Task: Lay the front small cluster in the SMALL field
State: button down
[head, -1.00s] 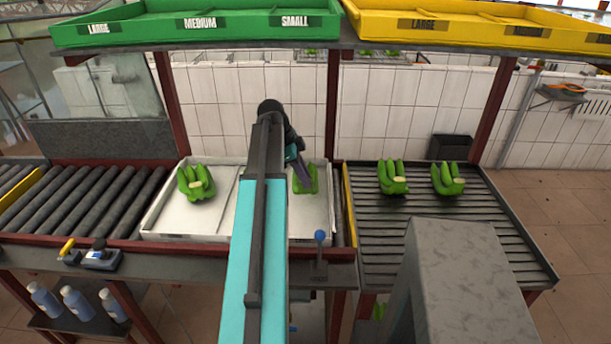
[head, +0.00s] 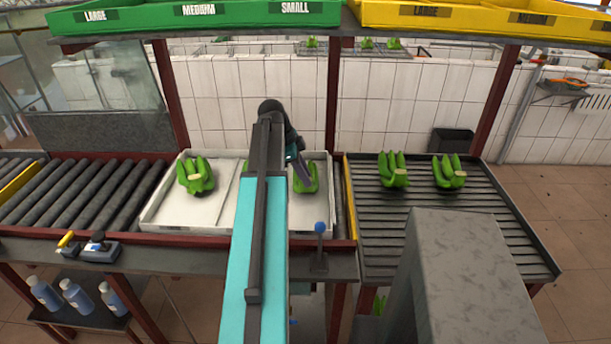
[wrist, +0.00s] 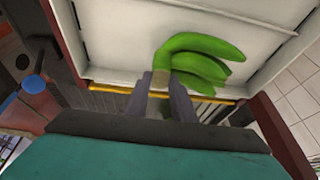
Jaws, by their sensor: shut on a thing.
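My gripper (head: 300,174) is shut on the crown of a small green banana cluster (head: 312,181), over the right part of the white tray (head: 222,222). In the wrist view the held cluster (wrist: 202,57) points away from the fingertips (wrist: 165,95), with the white tray behind it. I cannot tell whether it touches the tray floor. The green tray (head: 240,18) above is divided and labelled LARGE, MEDIUM and SMALL (head: 294,8), with SMALL at its right end. My arm hides the middle of the white tray.
Another cluster (head: 196,177) lies in the white tray's left part, and a green bit (head: 245,166) shows beside my arm. Two clusters (head: 393,172) (head: 449,172) stand on the slatted table. A yellow tray (head: 480,22) is upper right. A blue-knobbed lever (head: 320,230) stands in front.

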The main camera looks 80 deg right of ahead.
jog(key=shift+f, duration=0.45)
dwell(0.3)
jog(key=c, duration=1.4)
grip_release()
jog(key=shift+c, duration=0.2)
jog(key=b+v, duration=0.3)
jog(key=v, duration=1)
jog(key=shift+r, duration=0.4)
jog(key=shift+w, duration=0.1)
